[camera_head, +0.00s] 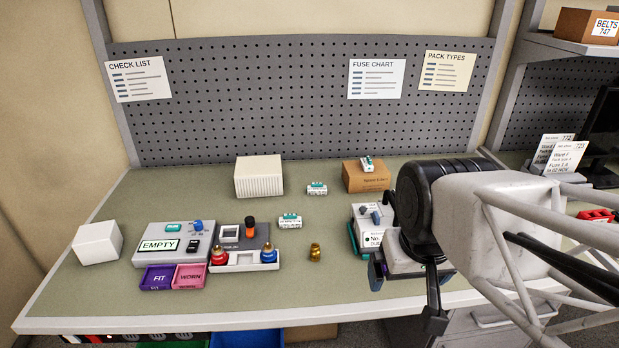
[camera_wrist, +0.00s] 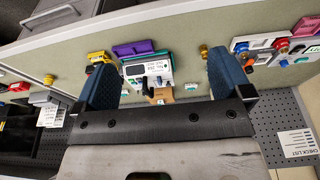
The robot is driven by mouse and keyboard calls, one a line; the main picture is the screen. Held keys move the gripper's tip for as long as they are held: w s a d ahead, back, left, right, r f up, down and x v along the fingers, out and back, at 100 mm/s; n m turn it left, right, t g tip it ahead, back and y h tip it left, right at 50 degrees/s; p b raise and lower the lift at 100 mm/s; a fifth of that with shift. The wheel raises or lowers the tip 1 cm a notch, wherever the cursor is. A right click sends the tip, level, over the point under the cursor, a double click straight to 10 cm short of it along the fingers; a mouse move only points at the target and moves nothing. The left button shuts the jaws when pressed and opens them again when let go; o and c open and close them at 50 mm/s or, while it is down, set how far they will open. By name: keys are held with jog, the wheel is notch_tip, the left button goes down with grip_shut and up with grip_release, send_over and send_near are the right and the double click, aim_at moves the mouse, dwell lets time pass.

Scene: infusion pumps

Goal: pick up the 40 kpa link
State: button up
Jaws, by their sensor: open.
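Three small white-and-teal link blocks show in the head view: one (camera_head: 290,220) on the mid bench, one (camera_head: 317,188) farther back, and one (camera_head: 367,163) on top of a brown box (camera_head: 364,181). Their print is too small to read, so I cannot tell which is the 40 kPa link. My gripper (camera_head: 410,274) is at the right of the bench, partly hidden by my arm. In the wrist view my gripper (camera_wrist: 162,62) has its two blue fingers wide apart, with nothing held. A labelled grey device (camera_wrist: 148,68) shows in the gap beyond them.
The labelled device (camera_head: 370,222) stands close to my gripper. A brass fitting (camera_head: 315,252), a grey unit marked EMPTY (camera_head: 172,246), FIT (camera_head: 157,278) and WORN (camera_head: 189,276) trays, and white boxes (camera_head: 97,243) (camera_head: 259,177) occupy the bench. The front middle is mostly clear.

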jog(key=shift+o, duration=0.3)
jog(key=shift+w, duration=0.1)
jog(key=m+t, duration=0.8)
jog(key=m, duration=1.9)
send_over(317, 184)
jog(key=s, duration=1.3)
notch_tip(317, 184, down, 11)
jog(key=w+f+m+t, duration=0.1)
jog(key=w+f+m, duration=0.1)
jog(key=m, duration=0.1)
jog(key=w+f+m, duration=0.2)
jog(key=f+m, duration=0.1)
jog(key=w+f+m+t, duration=0.1)
jog(key=w+f+m, duration=0.1)
jog(key=w+f, duration=0.1)
jog(key=shift+w+a+f+m+t+h, duration=0.1)
jog(key=shift+a+f+m+t+h, duration=0.05)
jog(key=shift+a+m+t+h, duration=0.2)
jog(key=shift+w+f+m, duration=0.3)
jog(key=shift+f+m, duration=0.15)
jog(key=shift+m, duration=0.1)
jog(key=shift+d, duration=0.1)
jog(key=shift+x, duration=1.3)
